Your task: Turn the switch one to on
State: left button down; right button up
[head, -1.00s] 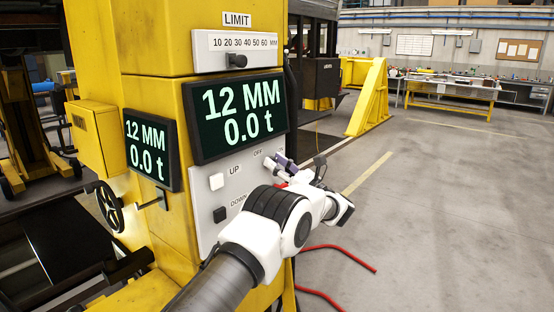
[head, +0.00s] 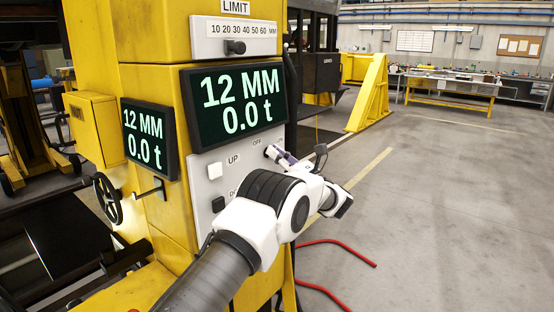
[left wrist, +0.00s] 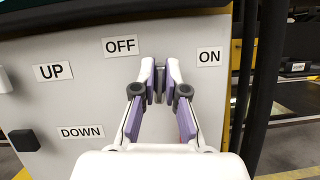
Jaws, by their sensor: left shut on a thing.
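A rotary switch (left wrist: 160,82) sits on the grey control panel (left wrist: 75,105) between an OFF label (left wrist: 121,46) and an ON label (left wrist: 209,57). My left gripper (left wrist: 160,72) is shut on the switch, with its purple-padded fingers on both sides of the knob. The knob looks about upright in the left wrist view, mostly hidden by the fingers. In the head view my left gripper (head: 272,154) is at the panel's right edge, just below the OFF label (head: 257,142). My right gripper is not in view.
An UP button (head: 214,171) and a DOWN button (head: 218,204) are to the left on the same panel. Above it a screen (head: 233,108) reads 12 MM and 0.0 t. A black cable (left wrist: 262,90) runs just right of the panel. Red hose (head: 335,250) lies on the floor.

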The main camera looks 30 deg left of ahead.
pick_arm(q)
jog(key=shift+w+m+t+h+b, duration=0.1)
jog(key=shift+m+t+h+b, duration=0.75)
jog(key=shift+m, duration=1.5)
jog(key=shift+m+t+h+b, duration=0.4)
jog(key=shift+m+t+b, duration=0.75)
jog(key=shift+m, duration=1.25)
jog(key=shift+w+m+t+h+b, duration=0.1)
jog(key=shift+m+t+h+b, duration=0.6)
jog(key=shift+m+b, duration=1.15)
jog(key=shift+m+p, duration=0.55)
jog(key=shift+m, duration=0.05)
jog(key=c, duration=1.2)
grip_release()
jog(key=shift+f, duration=0.1)
jog(key=shift+d, duration=0.1)
jog(key=v, duration=1.1)
jog(key=shift+s+d+f, duration=0.15)
jog(key=shift+s+d, duration=0.05)
jog(key=shift+d, duration=0.1)
